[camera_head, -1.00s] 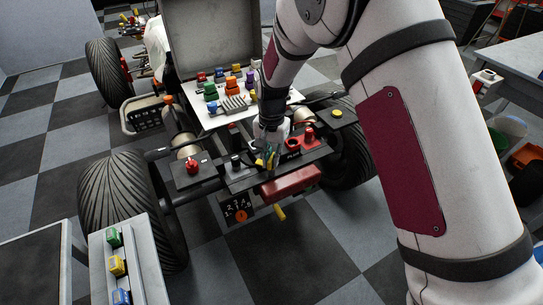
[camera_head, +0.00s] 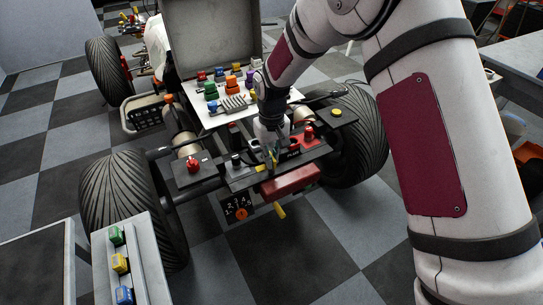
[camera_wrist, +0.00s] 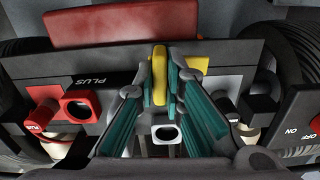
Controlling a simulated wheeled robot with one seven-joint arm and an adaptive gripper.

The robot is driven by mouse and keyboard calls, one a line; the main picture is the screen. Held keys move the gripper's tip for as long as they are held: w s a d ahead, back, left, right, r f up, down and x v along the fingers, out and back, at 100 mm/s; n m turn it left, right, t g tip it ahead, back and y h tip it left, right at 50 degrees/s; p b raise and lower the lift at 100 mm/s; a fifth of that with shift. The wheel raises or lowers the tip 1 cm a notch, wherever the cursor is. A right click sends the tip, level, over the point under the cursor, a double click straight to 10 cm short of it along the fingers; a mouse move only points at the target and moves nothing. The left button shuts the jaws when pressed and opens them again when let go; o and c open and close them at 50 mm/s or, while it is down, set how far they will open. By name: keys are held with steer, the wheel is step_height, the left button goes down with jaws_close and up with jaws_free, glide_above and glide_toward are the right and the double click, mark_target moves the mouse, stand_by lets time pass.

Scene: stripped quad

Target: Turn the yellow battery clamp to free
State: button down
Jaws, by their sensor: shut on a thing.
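The yellow battery clamp (camera_wrist: 160,76) stands between my fingertips in the wrist view, its long narrow lever pointing along the picture's vertical. A yellow flat patch (camera_wrist: 196,66) shows just right of it. My gripper (camera_wrist: 161,84) has teal inner pads, and its tips are closed on the lever from both sides. In the head view my gripper (camera_head: 271,161) reaches down to the dark battery plate at the quad's near end. The clamp is mostly hidden there behind the fingers. A pale ring with a dark opening (camera_wrist: 166,134) lies between the fingers, nearer the palm.
A red terminal (camera_wrist: 45,117) and red ring (camera_wrist: 82,105) stand left of my fingers, by the PLUS label. A switch plate marked ON and OFF (camera_wrist: 305,120) is at right. A red bar (camera_head: 290,180) lies at the front. Large tyres (camera_head: 125,205) flank the quad.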

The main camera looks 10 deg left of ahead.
steer(key=shift+n, duration=0.5)
steer(key=c, duration=1.7)
jaws_free()
steer(key=shift+r, duration=0.1)
steer(key=shift+r, duration=5.9)
